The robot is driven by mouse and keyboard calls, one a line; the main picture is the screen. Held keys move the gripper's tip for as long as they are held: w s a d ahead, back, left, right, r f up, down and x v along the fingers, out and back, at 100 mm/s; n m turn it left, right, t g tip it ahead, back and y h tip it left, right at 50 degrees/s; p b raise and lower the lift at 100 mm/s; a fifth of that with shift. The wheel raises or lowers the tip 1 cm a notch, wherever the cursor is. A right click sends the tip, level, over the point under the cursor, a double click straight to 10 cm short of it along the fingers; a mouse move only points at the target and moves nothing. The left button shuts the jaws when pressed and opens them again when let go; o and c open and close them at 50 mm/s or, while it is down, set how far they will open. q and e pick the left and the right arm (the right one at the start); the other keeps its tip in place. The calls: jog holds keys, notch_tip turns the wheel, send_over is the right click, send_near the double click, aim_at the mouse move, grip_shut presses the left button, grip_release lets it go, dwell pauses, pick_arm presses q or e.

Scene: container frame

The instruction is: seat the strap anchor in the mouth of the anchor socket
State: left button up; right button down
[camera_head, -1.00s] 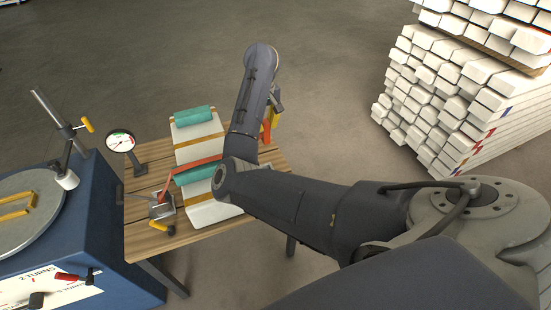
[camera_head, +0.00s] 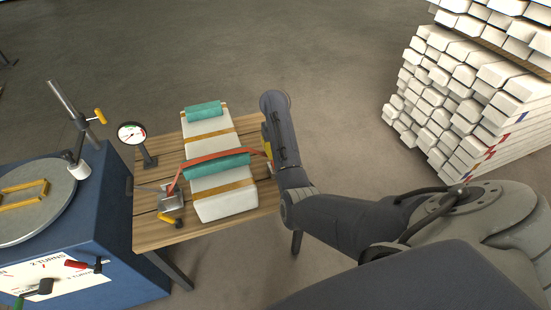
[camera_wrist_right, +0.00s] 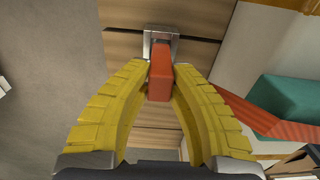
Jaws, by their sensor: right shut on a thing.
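The strap anchor (camera_wrist_right: 160,84) is an orange-red block held between the yellow fingers of my right gripper (camera_wrist_right: 160,72) in the right wrist view. The anchor socket (camera_wrist_right: 174,48) is a grey metal bracket on the wooden table. The far end of the anchor overlaps the socket's mouth in that view; I cannot tell how deep it sits. In the head view my right gripper (camera_head: 267,150) is at the table's right side, mostly hidden by my arm. The orange strap (camera_head: 207,160) crosses the teal pad towards it. My left gripper is not in view.
The white package (camera_head: 225,207) with teal pads lies on the wooden table (camera_head: 150,236), left of my right gripper. A metal ratchet (camera_head: 172,203), a dial gauge (camera_head: 132,134) and a blue turntable stand (camera_head: 120,230) are further left. Floor is clear beyond the table.

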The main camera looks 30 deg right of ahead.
jog(key=shift+f, duration=1.75)
jog(key=shift+f, duration=0.15)
jog(key=c, duration=1.3)
grip_release()
notch_tip(320, 180, up, 12)
jog(key=shift+r, duration=0.15)
jog(key=shift+s, duration=0.1)
